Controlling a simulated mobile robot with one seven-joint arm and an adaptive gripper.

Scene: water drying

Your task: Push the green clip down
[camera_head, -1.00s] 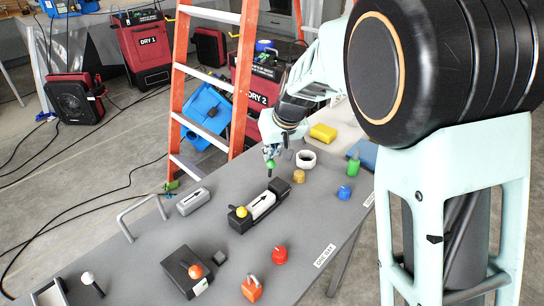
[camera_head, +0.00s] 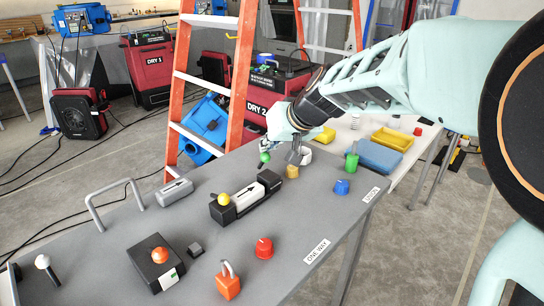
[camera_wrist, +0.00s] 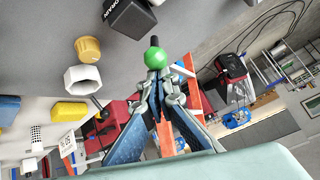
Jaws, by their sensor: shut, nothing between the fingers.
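No thing shaped plainly like a clip shows. The green item by my gripper is a round green knob (camera_head: 264,157) on the grey table, near its far edge. In the wrist view the green knob (camera_wrist: 156,57) sits on a short dark stem, just past my fingertips. My gripper (camera_head: 267,146) is above the knob, its fingers closed together and empty. In the wrist view my gripper (camera_wrist: 157,84) has its tips at the knob's edge. I cannot tell whether they touch it. A green cylinder (camera_head: 351,163) stands farther right.
A yellow knob (camera_head: 292,171) and a white ring (camera_head: 306,155) stand close to the right of my gripper. The orange ladder (camera_head: 238,75) rises behind the table. The table front right is fairly clear.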

